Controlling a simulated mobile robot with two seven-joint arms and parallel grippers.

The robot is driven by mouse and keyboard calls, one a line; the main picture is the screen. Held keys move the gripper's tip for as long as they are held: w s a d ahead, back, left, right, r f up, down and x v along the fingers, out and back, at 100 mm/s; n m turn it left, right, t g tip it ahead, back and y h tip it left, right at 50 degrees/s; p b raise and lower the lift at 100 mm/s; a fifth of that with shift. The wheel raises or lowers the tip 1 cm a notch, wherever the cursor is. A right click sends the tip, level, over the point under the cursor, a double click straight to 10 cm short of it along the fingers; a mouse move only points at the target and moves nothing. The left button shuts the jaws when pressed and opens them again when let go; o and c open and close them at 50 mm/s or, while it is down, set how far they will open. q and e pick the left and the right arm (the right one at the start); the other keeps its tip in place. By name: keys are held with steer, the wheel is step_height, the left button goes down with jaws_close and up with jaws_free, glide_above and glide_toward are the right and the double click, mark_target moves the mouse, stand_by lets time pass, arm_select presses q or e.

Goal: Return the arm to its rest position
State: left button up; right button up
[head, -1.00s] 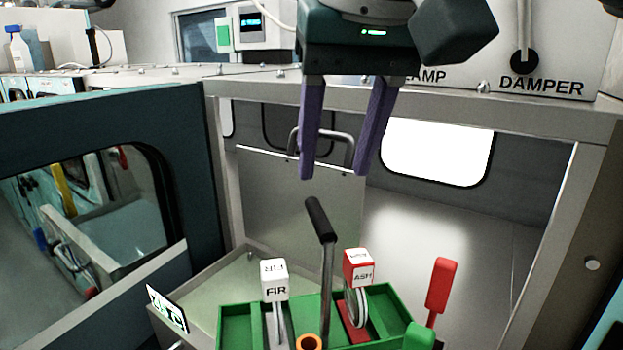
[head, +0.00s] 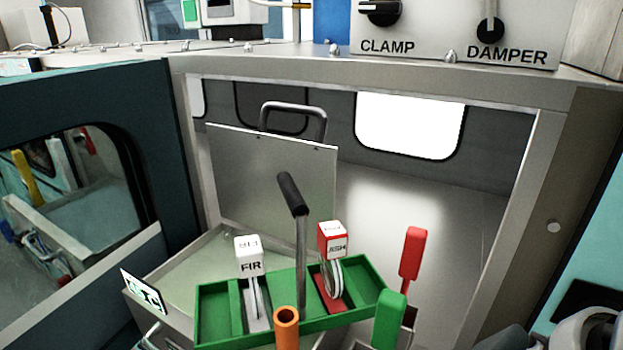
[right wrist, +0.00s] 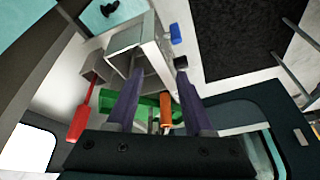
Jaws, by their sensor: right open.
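My right gripper (right wrist: 160,70) shows in the right wrist view as two purple fingers, spread apart with nothing held between them. It is not visible in the head view. Behind its fingers, the right wrist view shows part of a green tray, a red handle (right wrist: 78,122) at the left and an orange handle (right wrist: 166,108); the fingers seem clear of them, though the gap is hard to judge. In the head view, the green tray (head: 215,318) holds a white FIR module (head: 249,257) and a red-and-white ASH module (head: 332,242), both upright. My left gripper is in neither current view.
A black-gripped lever (head: 293,195) rises among the modules. Orange (head: 286,325), green (head: 389,318) and red (head: 411,255) handles stand nearby. A panel with CLAMP and DAMPER knobs (head: 490,32) is above. A metal plate with a handle (head: 270,165) stands behind; the bay right of it looks clear.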

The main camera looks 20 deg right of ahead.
steer(key=shift+g+h, duration=0.3)
steer(key=shift+h, duration=0.3)
steer(key=s+d, duration=0.1)
steer(key=s+d+f, duration=0.1)
steer(key=s+d, duration=0.1)
steer(key=shift+s+d, duration=0.2)
steer(key=shift+s, duration=0.1)
step_height(320, 180, up, 13)
steer(key=p, duration=1.3)
